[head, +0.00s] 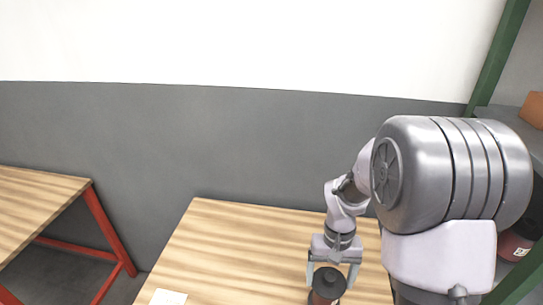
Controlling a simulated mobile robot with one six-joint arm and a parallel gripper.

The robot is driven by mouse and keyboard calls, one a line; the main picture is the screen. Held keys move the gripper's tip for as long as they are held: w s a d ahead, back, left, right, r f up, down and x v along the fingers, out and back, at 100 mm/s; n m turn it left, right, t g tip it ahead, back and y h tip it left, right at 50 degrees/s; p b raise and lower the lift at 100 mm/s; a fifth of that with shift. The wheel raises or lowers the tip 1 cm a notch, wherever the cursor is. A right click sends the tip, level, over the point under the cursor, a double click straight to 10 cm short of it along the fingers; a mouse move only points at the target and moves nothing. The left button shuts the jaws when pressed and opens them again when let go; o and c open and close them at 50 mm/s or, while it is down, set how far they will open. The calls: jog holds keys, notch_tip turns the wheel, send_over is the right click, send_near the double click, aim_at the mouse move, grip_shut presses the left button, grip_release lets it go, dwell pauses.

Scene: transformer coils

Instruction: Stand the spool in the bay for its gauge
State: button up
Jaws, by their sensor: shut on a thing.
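The spool (327,287) has a dark round top and a reddish-brown body. It shows at the bottom edge of the head view, over the near part of the wooden table (235,240). My gripper (332,278) points down and is shut on the spool, with one pale finger on each side of it. The spool's lower end is cut off by the frame edge, so I cannot tell whether it touches the table. No gauge marking on the spool is readable. I cannot make out any bay.
A white card (168,297) lies at the table's near left. Another wooden table (35,200) with red legs stands at the left. At the right are a green-posted shelf (497,50), an orange-brown box (533,108) and a dark red labelled object (512,245). The table's middle is clear.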

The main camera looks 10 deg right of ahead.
jog(key=w+a+n, duration=0.2)
jog(key=a, duration=0.3)
jog(key=shift+w+a+f, duration=0.25)
jog(key=shift+w, duration=0.05)
